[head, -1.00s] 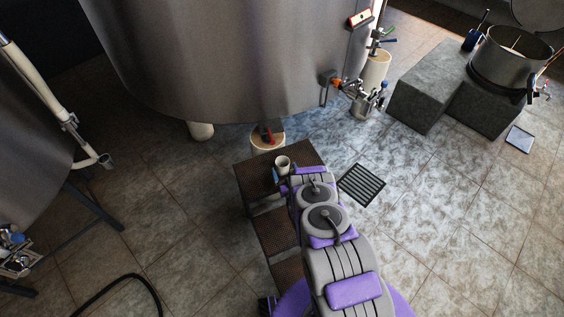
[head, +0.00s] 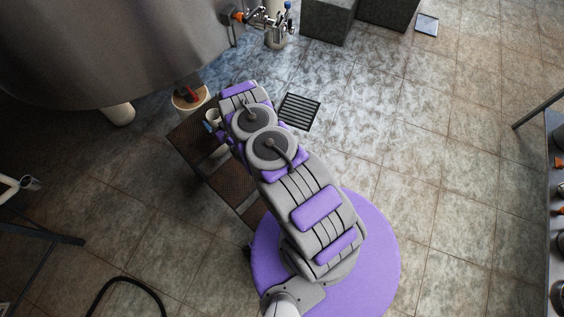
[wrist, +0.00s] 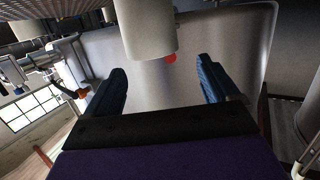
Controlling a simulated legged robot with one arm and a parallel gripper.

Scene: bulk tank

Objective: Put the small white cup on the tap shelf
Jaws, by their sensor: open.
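The small white cup (head: 212,115) stands on the top of the brown steps, partly hidden by my arm. In the wrist view a pale cylinder that looks like this cup (wrist: 148,28) shows close up, just beyond and between the fingertips. My gripper (wrist: 165,82) is open, its two blue fingers apart with nothing clasped between them. In the head view its fingers show only in part beside the cup. The metal tap (head: 262,18) juts from the big steel tank at the top. I cannot make out a tap shelf for certain.
The brown steps (head: 228,172) stand below my arm. The steel tank (head: 110,50) fills the upper left. A white tub with a red item (head: 190,97) is behind the steps. A floor drain (head: 299,111) and open tiles lie right. A black hose (head: 130,281) curves lower left.

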